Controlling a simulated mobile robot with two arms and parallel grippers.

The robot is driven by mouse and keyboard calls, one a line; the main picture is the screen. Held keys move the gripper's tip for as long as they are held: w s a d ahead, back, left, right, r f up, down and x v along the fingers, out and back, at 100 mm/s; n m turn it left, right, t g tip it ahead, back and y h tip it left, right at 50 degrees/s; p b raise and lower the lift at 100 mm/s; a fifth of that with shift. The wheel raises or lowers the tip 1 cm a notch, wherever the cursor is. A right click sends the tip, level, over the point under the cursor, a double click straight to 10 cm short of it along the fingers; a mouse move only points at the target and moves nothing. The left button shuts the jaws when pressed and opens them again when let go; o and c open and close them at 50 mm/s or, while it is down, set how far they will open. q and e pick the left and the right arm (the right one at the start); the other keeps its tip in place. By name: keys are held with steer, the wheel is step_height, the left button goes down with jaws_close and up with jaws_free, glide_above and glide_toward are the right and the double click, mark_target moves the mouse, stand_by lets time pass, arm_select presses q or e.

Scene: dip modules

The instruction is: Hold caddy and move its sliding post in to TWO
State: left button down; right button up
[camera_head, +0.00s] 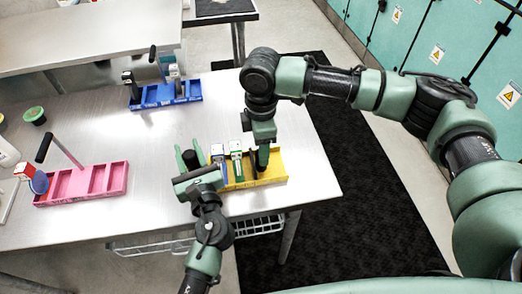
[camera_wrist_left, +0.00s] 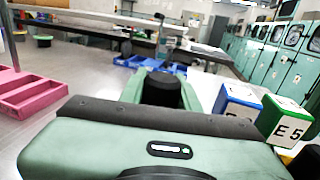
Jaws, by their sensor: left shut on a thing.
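The yellow caddy (camera_head: 270,168) stands near the front edge of the metal table. Its left part is hidden behind my left gripper. My left gripper (camera_head: 190,155) is shut on the black post (camera_head: 191,160), whose round dark top (camera_wrist_left: 160,90) shows between the green fingers in the left wrist view. The post's lower end is hidden. A blue-and-white block (camera_head: 218,155) and a green-and-white block (camera_head: 236,150) stand in the caddy, right of the post. My right gripper (camera_head: 263,155) points down at the caddy's right part; its fingertips are not clear.
A pink caddy (camera_head: 97,183) with a tilted black-handled post stands at the left. A blue caddy (camera_head: 150,98) stands farther back. A green-topped cup (camera_head: 35,115) is at the left edge. The table's middle is clear.

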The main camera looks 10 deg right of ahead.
steer(key=shift+f, duration=1.1)
jaws_close()
steer(key=shift+r, duration=0.1)
stand_by(0.6)
